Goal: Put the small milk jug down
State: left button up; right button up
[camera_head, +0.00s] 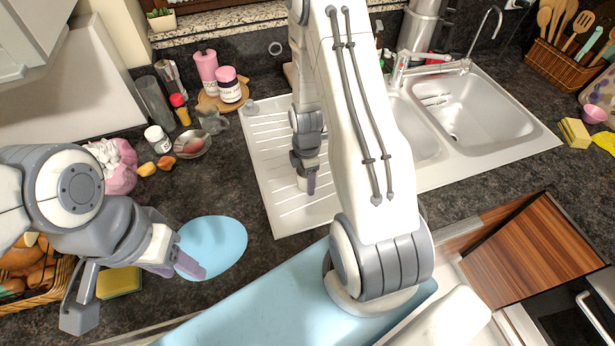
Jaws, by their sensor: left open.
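A small grey, see-through vessel (212,121), perhaps the small milk jug, stands on the dark counter beside the metal dish; I cannot be sure it is the jug. My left gripper (183,266) is open and shows nothing between its purple-tipped fingers. It is over the left edge of the light-blue oval mat (222,247), well in front of the grey vessel. My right gripper (308,182) points down over the white drainboard. Its fingers overlap in this view, so its opening and anything between them are hidden.
A metal dish (191,146), a white jar (158,140) and pink jars (228,88) crowd the counter behind my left gripper. A yellow sponge (120,284) lies by the basket (38,290). The drainboard (268,150) and most of the oval mat are clear.

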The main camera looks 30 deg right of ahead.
jog(key=shift+o, duration=1.2)
jog(key=shift+r, duration=0.2)
jog(key=shift+w+r, duration=0.1)
jog(key=shift+r, duration=0.15)
notch_tip(320, 180, up, 12)
jog(key=f+b, duration=0.1)
jog(key=b, duration=0.1)
jog(key=s+a+r+m, duration=0.2)
jog(key=a+r, duration=0.2)
jog(key=a, duration=0.4)
jog(key=s+a+r+m, duration=0.1)
jog(key=s+a+r, duration=0.2)
jog(key=a, duration=0.4)
jog(key=s+a+r+m, duration=0.2)
jog(key=s+a, duration=0.2)
jog(key=s, duration=0.2)
jog(key=s+a+r+m+y, duration=0.1)
jog(key=s+a+m, duration=0.1)
jog(key=s+a, duration=0.2)
jog(key=s, duration=0.2)
jog(key=shift+s+a+r+m, duration=0.35)
jog(key=shift+m, duration=0.05)
